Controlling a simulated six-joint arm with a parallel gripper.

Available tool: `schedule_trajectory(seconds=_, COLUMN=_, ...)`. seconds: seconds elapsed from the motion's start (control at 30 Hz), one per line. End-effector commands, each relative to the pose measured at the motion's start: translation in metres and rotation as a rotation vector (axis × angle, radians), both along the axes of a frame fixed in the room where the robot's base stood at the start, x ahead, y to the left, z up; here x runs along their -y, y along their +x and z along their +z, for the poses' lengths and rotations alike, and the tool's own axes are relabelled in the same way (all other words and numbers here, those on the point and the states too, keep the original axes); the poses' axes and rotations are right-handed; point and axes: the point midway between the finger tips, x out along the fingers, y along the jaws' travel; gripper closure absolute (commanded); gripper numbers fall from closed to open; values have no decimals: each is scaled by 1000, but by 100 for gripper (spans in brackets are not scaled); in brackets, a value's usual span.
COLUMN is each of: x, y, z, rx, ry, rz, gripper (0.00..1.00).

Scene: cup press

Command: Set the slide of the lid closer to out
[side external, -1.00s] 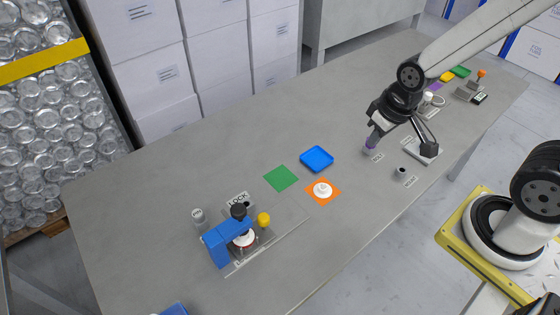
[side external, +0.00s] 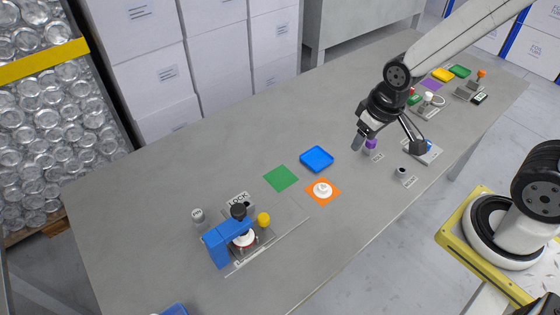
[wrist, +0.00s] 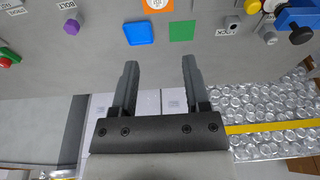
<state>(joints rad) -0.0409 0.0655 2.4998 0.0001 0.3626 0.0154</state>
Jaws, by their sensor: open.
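The lid closer is probably the blue press (side external: 217,245) at the front left of the table. It has a black knob (side external: 238,211) on top and a yellow knob (side external: 263,219) beside it. A white cup with a red ring (side external: 243,239) sits under its arm, on a grey base plate (side external: 280,236). The press also shows at the top right of the wrist view (wrist: 296,17). The slide's position is too small to tell. My gripper (side external: 357,141) is open and empty above the table, well right of the press. It also shows in the wrist view (wrist: 160,66).
A purple knob (side external: 370,145) stands beside my gripper. Between it and the press lie a blue tray (side external: 317,158), a green square (side external: 281,178) and an orange square (side external: 331,194) with a white piece.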

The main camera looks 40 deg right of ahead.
Motion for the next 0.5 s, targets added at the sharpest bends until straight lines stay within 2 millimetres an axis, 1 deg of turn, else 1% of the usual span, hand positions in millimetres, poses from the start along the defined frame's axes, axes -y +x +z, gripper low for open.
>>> schedule_trajectory(seconds=0.17, x=-25, y=25, z=-12, rx=-36, ry=2, rz=48, gripper=40)
schedule_trajectory(seconds=0.27, x=-44, y=41, z=-22, rx=-58, ry=2, rz=79, gripper=40)
schedule_trajectory(seconds=0.5, x=-95, y=71, z=-53, rx=-112, ry=-4, rz=152, gripper=40)
